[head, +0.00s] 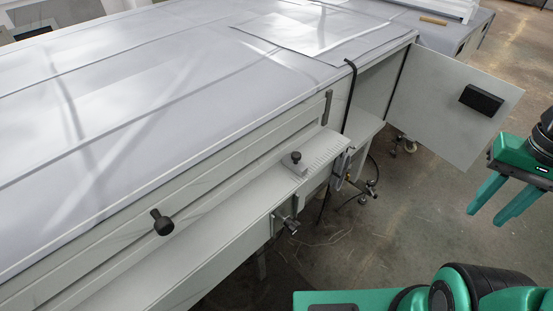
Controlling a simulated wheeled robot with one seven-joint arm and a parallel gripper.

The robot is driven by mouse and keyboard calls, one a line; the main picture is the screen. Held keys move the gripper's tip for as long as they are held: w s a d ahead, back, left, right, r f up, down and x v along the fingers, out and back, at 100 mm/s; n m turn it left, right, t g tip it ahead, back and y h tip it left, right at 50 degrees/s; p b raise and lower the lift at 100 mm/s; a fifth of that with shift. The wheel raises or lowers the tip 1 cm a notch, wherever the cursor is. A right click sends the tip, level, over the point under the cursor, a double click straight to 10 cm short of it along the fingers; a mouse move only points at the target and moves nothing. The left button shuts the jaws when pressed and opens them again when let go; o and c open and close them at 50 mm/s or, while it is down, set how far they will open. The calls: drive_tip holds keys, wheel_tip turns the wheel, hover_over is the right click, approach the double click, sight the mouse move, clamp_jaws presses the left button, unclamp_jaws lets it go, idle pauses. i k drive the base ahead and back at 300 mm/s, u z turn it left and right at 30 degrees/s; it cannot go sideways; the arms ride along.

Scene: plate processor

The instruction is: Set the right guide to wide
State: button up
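A small light-grey guide block (299,169) with a black knob (295,157) on top sits on the ledge along the machine's front side. A ruled scale plate (323,149) extends right from the block, which stands near the scale's left end. I take this block for the right guide; its markings are too small to read. My gripper (486,215) is at the right edge of the head view, well apart from the guide. Its two green fingers point down and left with a gap between them, and nothing is held.
The large plate processor (130,110) fills the left and middle. A second black knob (162,222) sticks out of its front side. A door panel (440,105) with a black handle (481,99) stands open between the machine and my gripper. Clear floor (420,215) lies below.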

sight(292, 161)
drive_tip(key=u, duration=0.8)
drive_tip(key=k, duration=1.45)
drive_tip(key=z, duration=0.5)
drive_tip(key=i, duration=1.5)
drive_tip(key=u, duration=0.05)
